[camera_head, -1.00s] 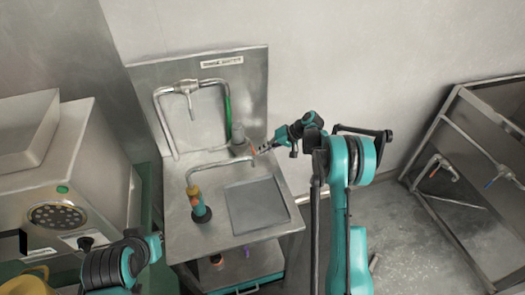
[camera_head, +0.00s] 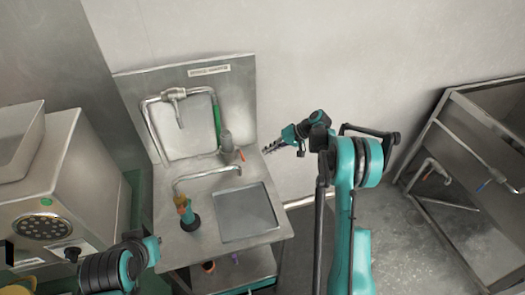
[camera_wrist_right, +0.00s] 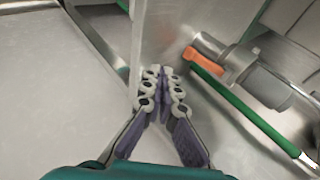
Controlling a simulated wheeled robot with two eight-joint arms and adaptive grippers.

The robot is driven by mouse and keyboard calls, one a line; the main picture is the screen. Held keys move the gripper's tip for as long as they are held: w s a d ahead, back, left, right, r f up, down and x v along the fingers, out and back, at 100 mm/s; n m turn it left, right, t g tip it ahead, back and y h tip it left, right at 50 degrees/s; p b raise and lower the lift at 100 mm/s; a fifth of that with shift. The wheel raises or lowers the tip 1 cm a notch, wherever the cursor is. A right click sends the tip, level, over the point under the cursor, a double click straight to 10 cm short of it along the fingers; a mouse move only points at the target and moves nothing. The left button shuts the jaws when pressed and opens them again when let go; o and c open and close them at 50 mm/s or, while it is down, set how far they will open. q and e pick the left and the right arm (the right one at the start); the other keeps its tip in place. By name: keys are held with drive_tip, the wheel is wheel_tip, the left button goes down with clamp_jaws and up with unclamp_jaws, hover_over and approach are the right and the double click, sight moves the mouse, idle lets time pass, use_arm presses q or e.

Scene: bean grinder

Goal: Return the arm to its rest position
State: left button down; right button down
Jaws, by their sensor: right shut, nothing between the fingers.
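My right arm (camera_head: 347,165) comes up from the bottom right in the head view, teal and black. Its gripper (camera_head: 269,149) points left, beside the back right corner of the sink unit. In the right wrist view the purple and grey fingers of this gripper (camera_wrist_right: 160,80) meet at their tips, shut and empty.
The steel sink unit (camera_head: 173,232) has a curved tap (camera_head: 205,175) and an orange lever (camera_head: 242,155), also in the wrist view (camera_wrist_right: 205,65). A grinder (camera_head: 85,170) stands left, a metal rack (camera_head: 445,175) right.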

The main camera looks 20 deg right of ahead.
drive_tip(key=s+d+r+p, duration=0.1)
drive_tip(key=s+d, duration=0.1)
drive_tip(key=d, duration=0.4)
drive_tip(key=shift+d+r+p, duration=0.3)
drive_tip(key=s+a+r+h, duration=0.2)
drive_tip(key=s+a+r, duration=0.2)
drive_tip(key=s+r, duration=0.3)
drive_tip(key=s+a+r+h, duration=0.3)
drive_tip(key=s+a+r, duration=0.25)
drive_tip(key=r, duration=0.35)
drive_tip(key=s+a+f+n+t+h, duration=0.1)
drive_tip(key=s+t+h, duration=0.2)
drive_tip(key=s, duration=1.8)
drive_tip(key=shift+s+a+t+h, duration=0.2)
drive_tip(key=shift+s+t+h, duration=0.1)
drive_tip(key=shift+t+h, duration=0.1)
